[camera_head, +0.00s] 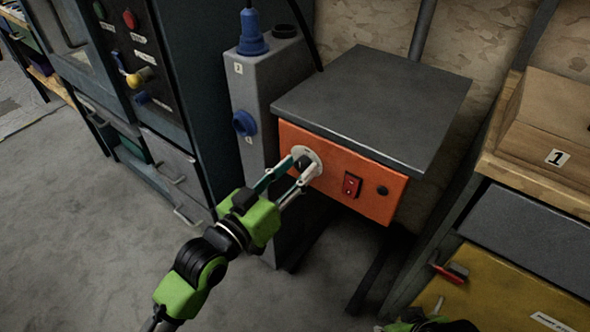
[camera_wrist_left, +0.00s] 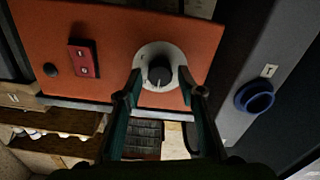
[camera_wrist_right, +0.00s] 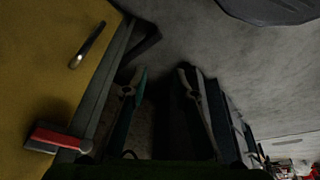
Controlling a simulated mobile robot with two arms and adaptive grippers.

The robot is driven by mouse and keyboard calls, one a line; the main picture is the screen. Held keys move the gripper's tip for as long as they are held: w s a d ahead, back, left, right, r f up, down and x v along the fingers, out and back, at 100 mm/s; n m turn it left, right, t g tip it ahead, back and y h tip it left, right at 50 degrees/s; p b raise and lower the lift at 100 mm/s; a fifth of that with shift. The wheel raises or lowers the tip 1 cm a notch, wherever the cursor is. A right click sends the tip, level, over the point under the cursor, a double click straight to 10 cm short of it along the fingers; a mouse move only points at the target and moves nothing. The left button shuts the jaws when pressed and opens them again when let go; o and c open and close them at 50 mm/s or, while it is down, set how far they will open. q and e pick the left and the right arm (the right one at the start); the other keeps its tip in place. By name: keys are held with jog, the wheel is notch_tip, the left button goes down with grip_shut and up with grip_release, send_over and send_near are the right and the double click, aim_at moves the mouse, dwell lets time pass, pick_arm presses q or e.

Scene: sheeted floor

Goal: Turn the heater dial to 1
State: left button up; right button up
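The heater's orange front panel (camera_head: 345,178) faces me under a dark grey top. Its dial is a dark round knob on a white disc (camera_head: 314,168), partly hidden by my left gripper (camera_head: 298,165). In the left wrist view the knob (camera_wrist_left: 159,73) shows a pale pointer line toward the bottom of the picture. My left gripper (camera_wrist_left: 161,84) is open, with one finger on each side of the knob; contact cannot be told. My right gripper (camera_wrist_right: 160,82) is open and empty; only part of it shows at the bottom of the head view.
A red switch (camera_head: 352,186) and a black button (camera_head: 382,190) sit right of the dial. A grey unit with blue fittings (camera_head: 244,123) stands left of the heater. A yellow drawer front (camera_head: 490,290) and a red-handled item (camera_wrist_right: 55,141) are near my right gripper.

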pick_arm(q)
jog(key=c, duration=0.8)
jog(key=shift+o, duration=0.2)
jog(key=m+p, duration=0.2)
jog(key=shift+r+p, duration=0.15)
jog(key=shift+p, duration=0.2)
jog(key=m+p, duration=0.1)
jog(key=m, duration=0.1)
jog(key=shift+m+p, duration=0.3)
jog(key=shift+p, duration=0.1)
jog(key=m+p, duration=0.2)
jog(key=shift+d+m, duration=0.1)
jog(key=shift+m, duration=0.6)
pick_arm(e)
notch_tip(320, 180, down, 15)
jog(key=g, duration=0.1)
jog(key=shift+s, duration=0.4)
